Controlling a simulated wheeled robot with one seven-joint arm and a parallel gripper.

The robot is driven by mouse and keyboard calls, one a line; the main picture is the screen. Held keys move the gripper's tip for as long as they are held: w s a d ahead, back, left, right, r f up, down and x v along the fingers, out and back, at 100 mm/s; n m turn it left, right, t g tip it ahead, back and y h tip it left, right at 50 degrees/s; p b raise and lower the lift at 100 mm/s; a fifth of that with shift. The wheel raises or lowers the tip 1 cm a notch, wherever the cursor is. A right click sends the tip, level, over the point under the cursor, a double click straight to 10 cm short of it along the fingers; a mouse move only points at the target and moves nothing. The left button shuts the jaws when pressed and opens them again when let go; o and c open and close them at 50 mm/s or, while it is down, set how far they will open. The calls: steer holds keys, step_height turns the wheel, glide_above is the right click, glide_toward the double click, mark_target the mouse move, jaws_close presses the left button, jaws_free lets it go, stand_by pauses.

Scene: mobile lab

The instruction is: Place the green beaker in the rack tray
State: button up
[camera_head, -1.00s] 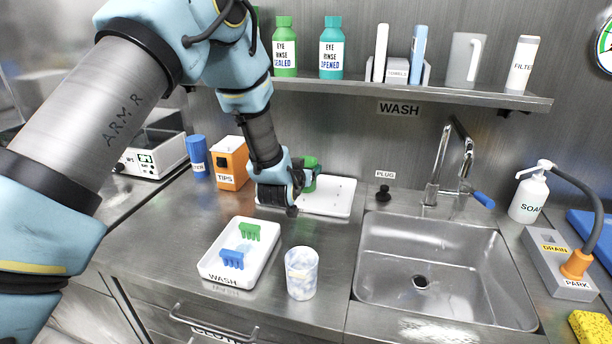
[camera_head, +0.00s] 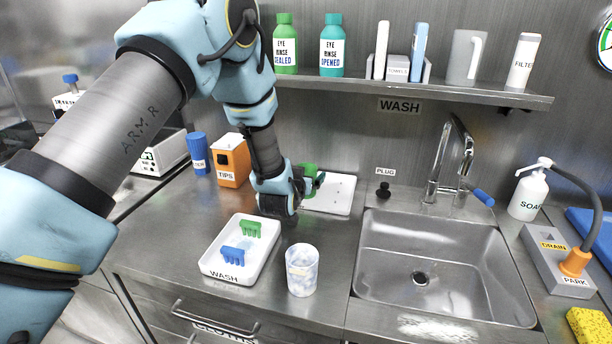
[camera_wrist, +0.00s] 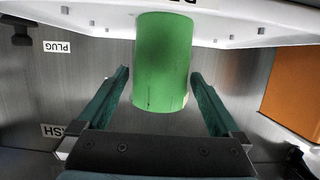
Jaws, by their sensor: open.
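The green beaker (camera_wrist: 163,62) stands at the white rack tray (camera_wrist: 85,17), which shows upside down in the wrist view. Its base appears to meet the tray; whether it rests fully on it is hard to tell. In the head view the beaker (camera_head: 309,170) is partly hidden behind my gripper (camera_head: 312,186), and the tray (camera_head: 340,193) lies flat at the back of the counter. In the wrist view my gripper (camera_wrist: 158,76) is open, its teal fingers spread on either side of the beaker with visible gaps.
A white wash tray (camera_head: 215,262) with a green and a blue comb-like piece, and a pale cup (camera_head: 302,272), stand in front. The orange tips box (camera_head: 231,163) is left of my gripper. The sink (camera_head: 430,270) is right; a shelf (camera_head: 440,88) hangs above.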

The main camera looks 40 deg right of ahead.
steer(key=shift+r, duration=0.1)
steer(key=shift+s+a, duration=0.1)
steer(key=shift+a, duration=0.05)
steer(key=b+v, duration=0.2)
steer(key=v, duration=0.9)
steer(key=shift+a+r+b, duration=0.25)
steer(key=shift+a+b, duration=0.05)
steer(key=shift+b, duration=0.1)
